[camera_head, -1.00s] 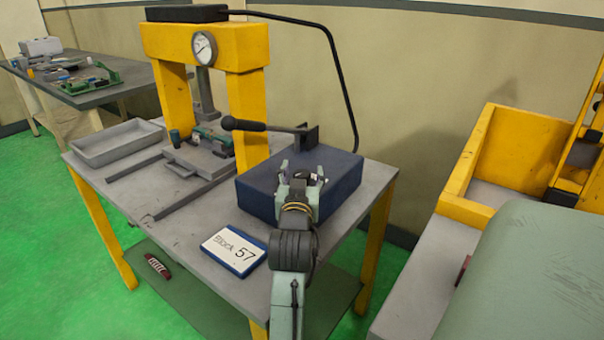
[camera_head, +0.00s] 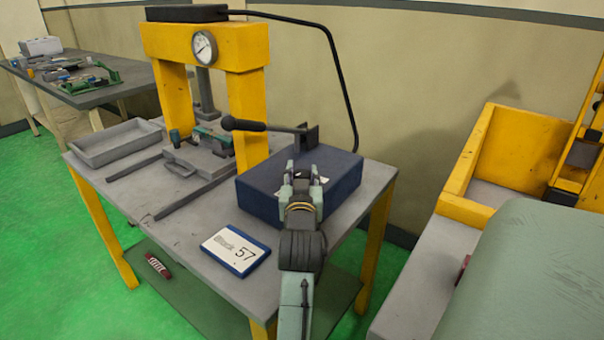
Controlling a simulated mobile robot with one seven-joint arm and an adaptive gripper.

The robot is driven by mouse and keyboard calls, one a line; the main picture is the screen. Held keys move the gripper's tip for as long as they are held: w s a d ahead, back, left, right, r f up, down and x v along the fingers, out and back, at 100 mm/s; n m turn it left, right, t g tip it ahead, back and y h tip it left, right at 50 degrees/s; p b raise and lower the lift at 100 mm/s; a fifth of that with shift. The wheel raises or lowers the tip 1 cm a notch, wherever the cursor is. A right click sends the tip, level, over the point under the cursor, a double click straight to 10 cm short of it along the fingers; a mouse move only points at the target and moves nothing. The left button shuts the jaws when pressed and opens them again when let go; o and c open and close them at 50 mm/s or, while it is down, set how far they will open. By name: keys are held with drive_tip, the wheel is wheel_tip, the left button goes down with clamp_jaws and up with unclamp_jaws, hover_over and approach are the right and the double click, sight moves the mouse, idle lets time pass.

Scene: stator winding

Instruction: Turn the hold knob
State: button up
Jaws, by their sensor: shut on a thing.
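A dark blue box (camera_head: 258,195) with a black lever (camera_head: 243,124) on top stands at the right of the grey table, beside the yellow press. My gripper (camera_head: 302,172) is over the top of this box, reaching in from the front. Its two fingers are upright, one on each side of the hold knob, and it is shut on that knob. The knob itself is mostly hidden by my fingers and wrist, so its turn angle cannot be read.
The yellow press (camera_head: 248,120) with a round gauge (camera_head: 204,47) stands behind left. A black hose (camera_head: 338,75) arches behind the box. A yellow-edged machine (camera_head: 455,190) stands at right.

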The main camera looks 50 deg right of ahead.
drive_tip(key=shift+n+t+y, duration=1.1)
drive_tip(key=shift+t+y, duration=0.1)
drive_tip(key=o, duration=1.2)
drive_tip(key=shift+s, duration=0.1)
drive_tip(key=v, duration=1.2)
